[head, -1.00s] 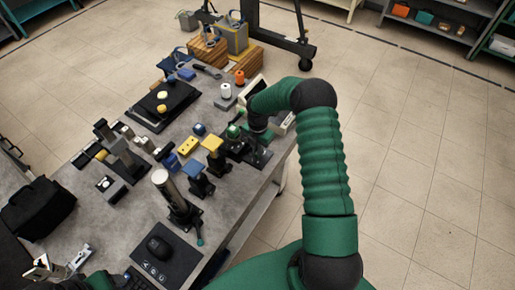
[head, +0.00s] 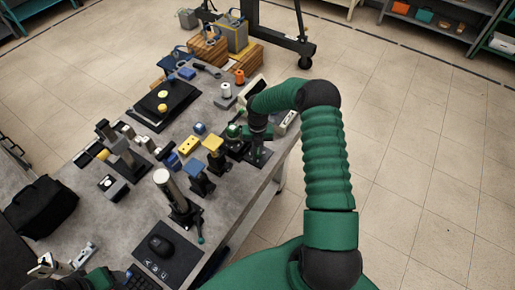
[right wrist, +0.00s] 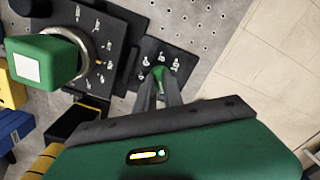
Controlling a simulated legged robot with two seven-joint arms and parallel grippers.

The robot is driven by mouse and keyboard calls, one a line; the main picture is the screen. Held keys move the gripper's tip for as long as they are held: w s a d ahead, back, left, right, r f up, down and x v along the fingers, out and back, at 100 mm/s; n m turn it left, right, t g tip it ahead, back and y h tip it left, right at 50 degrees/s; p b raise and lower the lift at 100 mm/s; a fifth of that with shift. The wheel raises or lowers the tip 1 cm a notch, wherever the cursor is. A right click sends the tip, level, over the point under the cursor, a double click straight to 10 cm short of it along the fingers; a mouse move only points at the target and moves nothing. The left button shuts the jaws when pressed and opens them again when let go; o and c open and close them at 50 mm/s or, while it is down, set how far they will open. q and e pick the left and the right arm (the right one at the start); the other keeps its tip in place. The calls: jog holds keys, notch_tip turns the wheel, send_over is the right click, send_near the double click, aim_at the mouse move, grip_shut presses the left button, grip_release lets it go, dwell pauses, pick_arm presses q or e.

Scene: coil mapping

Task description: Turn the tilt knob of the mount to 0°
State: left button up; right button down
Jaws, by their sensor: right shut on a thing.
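The tilt knob looks to be the small green knob (right wrist: 158,73) on a black plate (right wrist: 145,46) with white scale marks, too small to read. My right gripper (right wrist: 159,82) is shut on this knob in the right wrist view, its fingers hiding part of it. In the head view the right gripper (head: 258,137) points down at the mount near the table's right edge. A larger dial with a green block on top (right wrist: 45,62) stands to the left of the knob. Part of my left arm (head: 100,281) shows at the bottom left; its gripper's state is unclear.
Posts with yellow (head: 213,143) and blue (head: 194,166) tops stand left of the mount on the grey table. A metal cylinder on a stand (head: 168,185) is nearer, beside a mouse pad (head: 178,262). Open floor lies beyond the table's right edge.

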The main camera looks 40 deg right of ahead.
aim_at(258, 149)
jog(key=shift+w+d+r, duration=0.2)
jog(key=shift+w, duration=0.05)
jog(key=c, duration=1.5)
grip_release()
jog(key=shift+o, duration=0.2)
jog(key=shift+f, duration=0.15)
jog(key=shift+s, duration=0.1)
notch_tip(258, 149, up, 17)
jog(key=b, duration=0.1)
jog(key=shift+f+b, duration=0.2)
jog(key=shift+b, duration=0.15)
